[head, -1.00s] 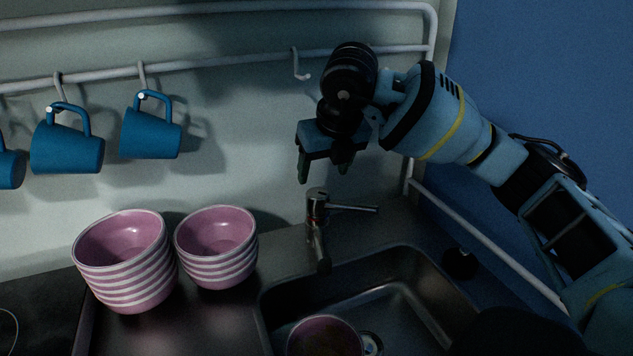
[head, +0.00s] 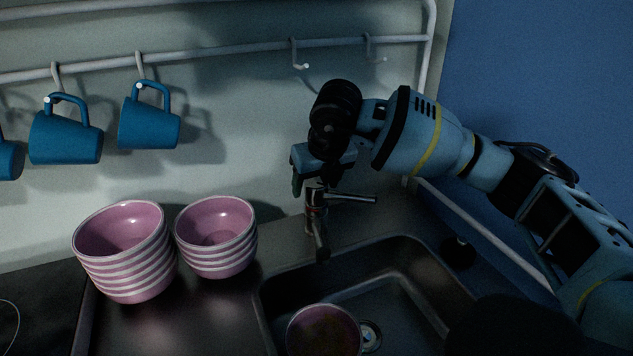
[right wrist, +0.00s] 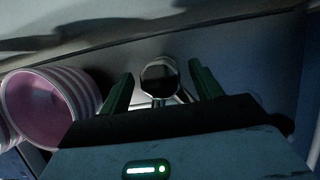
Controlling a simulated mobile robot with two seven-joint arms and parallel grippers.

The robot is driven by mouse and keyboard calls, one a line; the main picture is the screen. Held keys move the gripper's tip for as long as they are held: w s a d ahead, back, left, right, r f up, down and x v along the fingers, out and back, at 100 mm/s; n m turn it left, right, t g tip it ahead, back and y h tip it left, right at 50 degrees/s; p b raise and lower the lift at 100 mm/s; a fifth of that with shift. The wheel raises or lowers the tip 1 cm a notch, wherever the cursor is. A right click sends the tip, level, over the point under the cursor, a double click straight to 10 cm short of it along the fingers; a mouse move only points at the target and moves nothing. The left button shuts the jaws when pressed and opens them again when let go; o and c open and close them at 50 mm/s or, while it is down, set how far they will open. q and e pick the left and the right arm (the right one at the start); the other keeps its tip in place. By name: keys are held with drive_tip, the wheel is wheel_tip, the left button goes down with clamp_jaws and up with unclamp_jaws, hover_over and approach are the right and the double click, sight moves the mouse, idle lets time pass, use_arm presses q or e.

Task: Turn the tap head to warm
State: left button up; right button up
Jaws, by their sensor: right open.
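The metal tap (head: 317,222) stands behind the sink, its spout pointing forward over the basin. Its lever handle (head: 350,198) points to the right. My right gripper (head: 314,184) is open, pointing down just above the tap, its fingertips close to the top of the tap head. In the right wrist view the round tap head (right wrist: 159,77) lies between the two green fingers (right wrist: 160,85), with a gap on both sides. Whether a finger touches the tap cannot be told. My left gripper is not in view.
Two stacks of pink striped bowls, one left (head: 124,252) and one nearer the tap (head: 216,238), stand on the counter. Another bowl (head: 324,334) sits in the sink (head: 400,296). Blue mugs (head: 149,124) hang from the rail (head: 215,54). The wall is close behind the tap.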

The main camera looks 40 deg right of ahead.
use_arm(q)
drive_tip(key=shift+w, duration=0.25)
use_arm(e)
drive_tip(key=shift+c, duration=1.1)
drive_tip(key=c, duration=0.9)
drive_tip(key=shift+c, duration=1.2)
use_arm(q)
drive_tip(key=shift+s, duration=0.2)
